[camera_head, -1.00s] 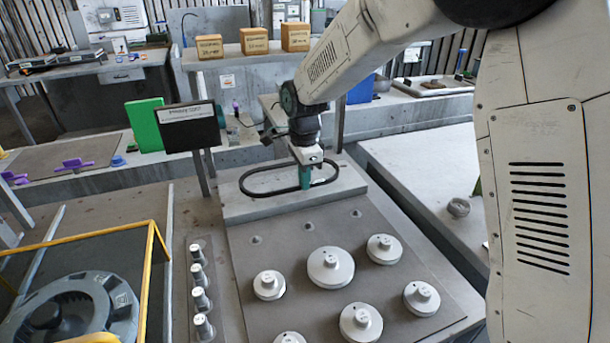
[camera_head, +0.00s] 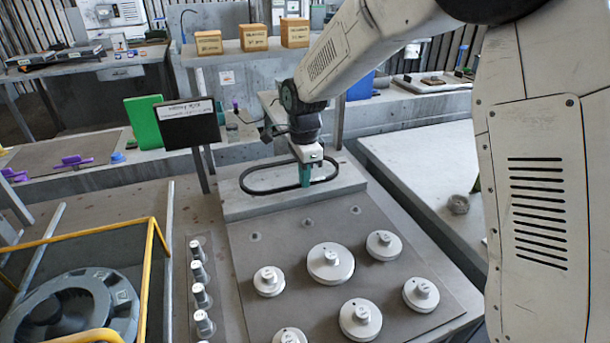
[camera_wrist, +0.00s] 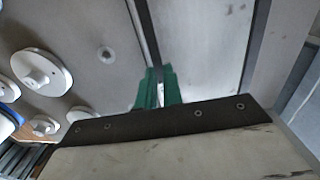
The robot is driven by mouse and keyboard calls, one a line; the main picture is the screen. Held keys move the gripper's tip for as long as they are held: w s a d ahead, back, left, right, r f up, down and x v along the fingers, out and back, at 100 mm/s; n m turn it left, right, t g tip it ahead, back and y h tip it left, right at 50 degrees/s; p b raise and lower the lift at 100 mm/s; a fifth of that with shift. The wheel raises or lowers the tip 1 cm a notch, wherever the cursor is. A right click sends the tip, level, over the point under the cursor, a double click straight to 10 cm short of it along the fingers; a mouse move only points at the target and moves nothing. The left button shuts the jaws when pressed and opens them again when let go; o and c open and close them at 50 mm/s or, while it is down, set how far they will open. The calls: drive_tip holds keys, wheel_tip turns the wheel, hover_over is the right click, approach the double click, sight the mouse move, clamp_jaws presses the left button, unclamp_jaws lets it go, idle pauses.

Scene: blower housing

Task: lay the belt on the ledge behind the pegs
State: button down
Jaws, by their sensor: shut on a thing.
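The black belt (camera_head: 262,191) is a long flat loop at the raised grey ledge (camera_head: 240,210), at the back of the peg board. My gripper (camera_head: 305,182) is shut on the belt near its right end, with green fingertips. In the wrist view the green fingertips (camera_wrist: 157,90) pinch a dark strip of the belt (camera_wrist: 145,32). I cannot tell whether the belt touches the ledge or hangs just above it. The small pegs (camera_head: 307,223) stand in a row on the board in front of the ledge.
Several round white pulleys (camera_head: 331,264) stand on the board in front. A row of small metal posts (camera_head: 200,297) is to their left. A black sign (camera_head: 188,124) stands behind left of the ledge. A yellow-framed bin (camera_head: 150,265) holds a grey housing (camera_head: 75,308).

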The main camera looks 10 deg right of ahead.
drive_tip(key=shift+f, duration=0.3)
drive_tip(key=shift+f, duration=0.2)
drive_tip(key=shift+f, duration=0.15)
idle(0.5)
drive_tip(key=shift+f, duration=0.25)
drive_tip(key=c, duration=1.5)
unclamp_jaws()
drive_tip(key=shift+o, duration=0.2)
drive_tip(key=shift+r, duration=0.2)
drive_tip(key=shift+r, duration=3.6)
